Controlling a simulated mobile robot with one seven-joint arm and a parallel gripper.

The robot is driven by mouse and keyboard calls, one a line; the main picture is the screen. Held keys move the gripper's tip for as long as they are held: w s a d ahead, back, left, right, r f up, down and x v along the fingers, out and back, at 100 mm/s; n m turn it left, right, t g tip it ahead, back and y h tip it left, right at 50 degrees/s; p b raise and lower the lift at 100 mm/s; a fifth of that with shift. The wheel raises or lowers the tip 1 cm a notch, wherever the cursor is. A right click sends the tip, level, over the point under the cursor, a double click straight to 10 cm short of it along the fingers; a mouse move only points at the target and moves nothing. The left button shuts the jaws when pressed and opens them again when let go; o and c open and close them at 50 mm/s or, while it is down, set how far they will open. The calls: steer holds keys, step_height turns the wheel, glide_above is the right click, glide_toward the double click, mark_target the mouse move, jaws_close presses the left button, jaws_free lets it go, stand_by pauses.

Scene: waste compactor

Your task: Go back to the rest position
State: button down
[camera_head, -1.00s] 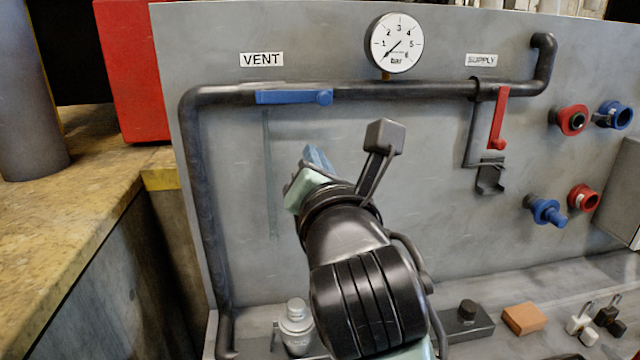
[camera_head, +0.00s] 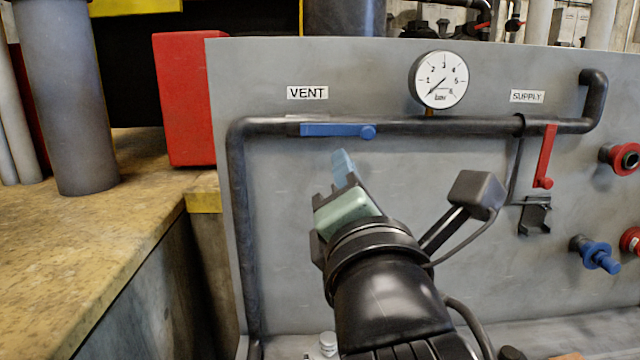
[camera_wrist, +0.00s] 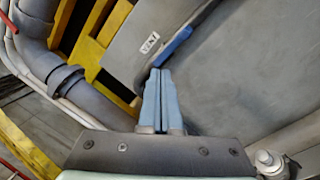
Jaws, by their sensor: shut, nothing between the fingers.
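My gripper (camera_head: 343,163) is in front of the grey panel (camera_head: 450,220), below the blue vent lever. It is shut with nothing in it. In the wrist view its two blue fingers (camera_wrist: 160,75) lie side by side. The blue vent lever (camera_head: 336,130) lies flat along the black pipe. It also shows in the wrist view (camera_wrist: 177,44), past the fingertips and apart from them as far as I can tell. The red supply lever (camera_head: 544,157) hangs down from the pipe at the right.
A pressure gauge (camera_head: 439,79) stands above the pipe with its needle low. Red and blue couplings (camera_head: 597,254) stick out of the panel at the right. A yellowish ledge (camera_head: 90,230), a red box (camera_head: 184,98) and a grey column (camera_head: 66,100) stand at the left.

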steer(key=s+a+r+m+t+p, duration=0.2)
steer(key=s+r+m, duration=0.4)
steer(key=r+m, duration=0.3)
steer(key=s+a+r+m+t+p, duration=0.1)
steer(key=s+r+m+t, duration=0.4)
steer(key=m, duration=1.1)
step_height(320, 180, up, 4)
steer(key=shift+s+a+f+m+t+h+p, duration=0.15)
steer(key=shift+s+a+m+t+h+p, duration=0.2)
steer(key=shift+s+a, duration=0.5)
